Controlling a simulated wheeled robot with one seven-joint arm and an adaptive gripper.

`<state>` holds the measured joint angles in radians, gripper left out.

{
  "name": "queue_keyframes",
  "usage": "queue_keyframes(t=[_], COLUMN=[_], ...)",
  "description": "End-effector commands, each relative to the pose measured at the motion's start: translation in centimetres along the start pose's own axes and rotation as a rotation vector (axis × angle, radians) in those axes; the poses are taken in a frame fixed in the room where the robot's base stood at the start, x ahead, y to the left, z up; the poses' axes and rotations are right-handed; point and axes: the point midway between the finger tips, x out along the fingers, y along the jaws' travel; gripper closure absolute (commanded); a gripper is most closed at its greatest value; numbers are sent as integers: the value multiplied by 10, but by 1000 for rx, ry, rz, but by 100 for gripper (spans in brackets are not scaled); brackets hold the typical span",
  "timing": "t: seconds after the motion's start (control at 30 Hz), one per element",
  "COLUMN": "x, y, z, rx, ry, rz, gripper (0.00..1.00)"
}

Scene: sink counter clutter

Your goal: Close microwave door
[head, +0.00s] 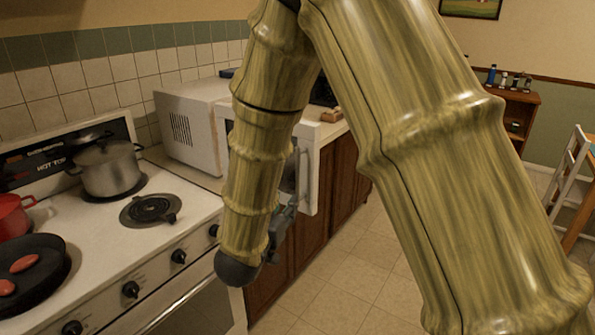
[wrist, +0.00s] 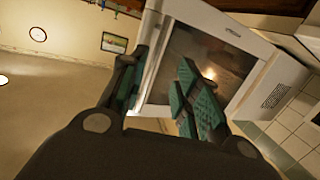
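The white microwave (head: 190,125) stands on the counter beyond the stove. Its door (head: 325,165) stands open, swung out past the counter front, with an upright handle at its edge. My arm hides part of the door and the microwave front. My gripper (head: 287,217) is low beside the door's near side, partly hidden by my arm. In the wrist view, my gripper (wrist: 163,68) has its green-padded fingers apart, with nothing seen held between them. The door's dark window and white frame (wrist: 225,30) lie just beyond the fingers. I cannot tell whether they touch.
The stove (head: 165,255) at the left bears a steel pot (head: 108,168), a red pot (head: 14,215) and a dark pan (head: 50,262) with red pieces. Wooden cabinets (head: 312,225) run below the counter. The tiled floor (head: 365,280) looks clear. A chair (head: 570,165) is far right.

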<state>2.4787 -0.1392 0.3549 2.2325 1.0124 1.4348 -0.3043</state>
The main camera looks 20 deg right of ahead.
Motion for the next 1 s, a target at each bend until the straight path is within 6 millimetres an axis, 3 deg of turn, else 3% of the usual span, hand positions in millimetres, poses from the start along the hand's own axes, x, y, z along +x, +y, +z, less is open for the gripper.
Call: queue_keyframes(t=[0.03, 0.13, 0.37, 1.0], x=[-4, -10, -8, 81], y=[-2, -2, 0, 7], z=[-17, -40, -58, -66], rx=[15, 31, 45, 43], ry=[32, 71, 99, 98], rz=[20, 55, 84, 82], gripper=[68, 68, 68, 68])
